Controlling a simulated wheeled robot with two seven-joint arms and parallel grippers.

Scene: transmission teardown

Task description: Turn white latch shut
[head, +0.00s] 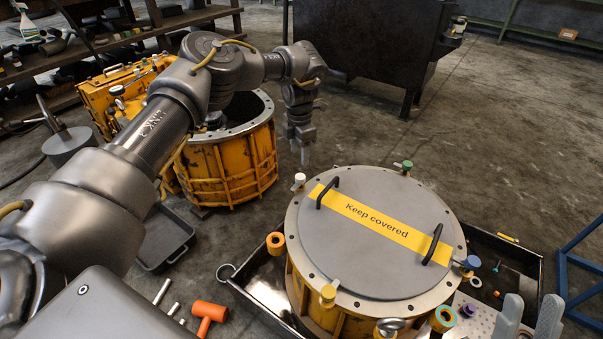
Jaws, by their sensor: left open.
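The white latch (299,181) stands at the far left edge of the round housing (292,246), beside the grey lid (385,262) marked "Keep covered". My left gripper (306,163) points down just above and behind the white latch. It is open and holds nothing. I cannot tell whether its fingertips touch the latch.
A green latch (406,166), a blue latch (470,263) and a yellow latch (328,295) stand around the rim. The lid has two black handles (432,244). An orange mallet (208,315) lies at bottom left. Another yellow housing (232,168) stands behind.

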